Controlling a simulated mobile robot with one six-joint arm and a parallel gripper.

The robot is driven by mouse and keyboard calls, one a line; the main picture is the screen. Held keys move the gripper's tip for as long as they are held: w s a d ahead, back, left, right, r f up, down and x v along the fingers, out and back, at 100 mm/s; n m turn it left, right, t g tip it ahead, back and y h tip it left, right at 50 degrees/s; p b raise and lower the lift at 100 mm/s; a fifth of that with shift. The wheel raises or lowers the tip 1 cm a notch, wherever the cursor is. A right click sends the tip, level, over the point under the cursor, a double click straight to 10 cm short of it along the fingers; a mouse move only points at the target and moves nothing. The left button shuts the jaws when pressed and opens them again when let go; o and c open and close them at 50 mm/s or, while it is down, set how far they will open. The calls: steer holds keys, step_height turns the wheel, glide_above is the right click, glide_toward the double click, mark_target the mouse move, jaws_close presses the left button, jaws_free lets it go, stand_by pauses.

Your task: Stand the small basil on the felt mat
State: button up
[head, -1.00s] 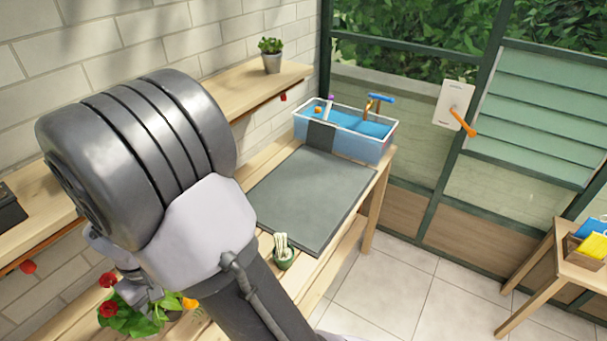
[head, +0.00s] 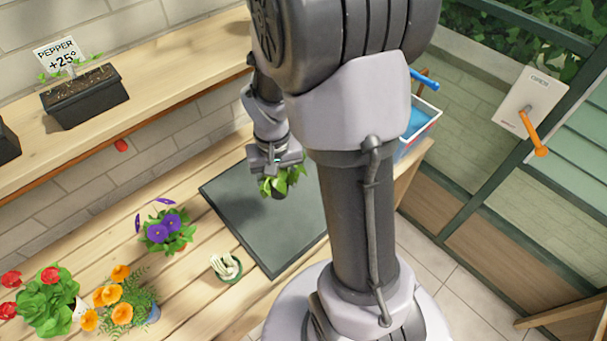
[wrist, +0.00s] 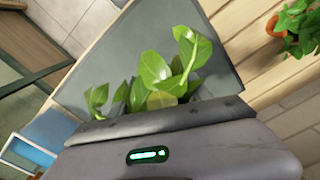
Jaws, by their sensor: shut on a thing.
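The small basil (head: 292,178), a bunch of green leaves, hangs in my gripper (head: 276,160) over the far part of the felt mat. Its pot is mostly hidden in the head view. In the wrist view the basil leaves (wrist: 168,72) stick up beyond my gripper (wrist: 165,115), which hides the pot. The grey felt mat (head: 245,215) lies flat on the bench, and its surface looks bare around the plant. It fills the middle of the wrist view (wrist: 105,65). I cannot tell whether the pot touches the mat.
Purple flowers (head: 166,228), orange flowers (head: 122,298) and red flowers (head: 45,300) stand farther left. A blue-filled tub (head: 418,125) is behind my arm. A pepper planter (head: 85,95) sits on the shelf.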

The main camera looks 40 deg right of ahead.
step_height(320, 180, down, 10)
steer(key=b, duration=0.4)
steer(key=shift+r, duration=0.2)
steer(key=shift+f, duration=0.1)
steer(key=o, duration=1.6)
steer(key=shift+c, duration=0.2)
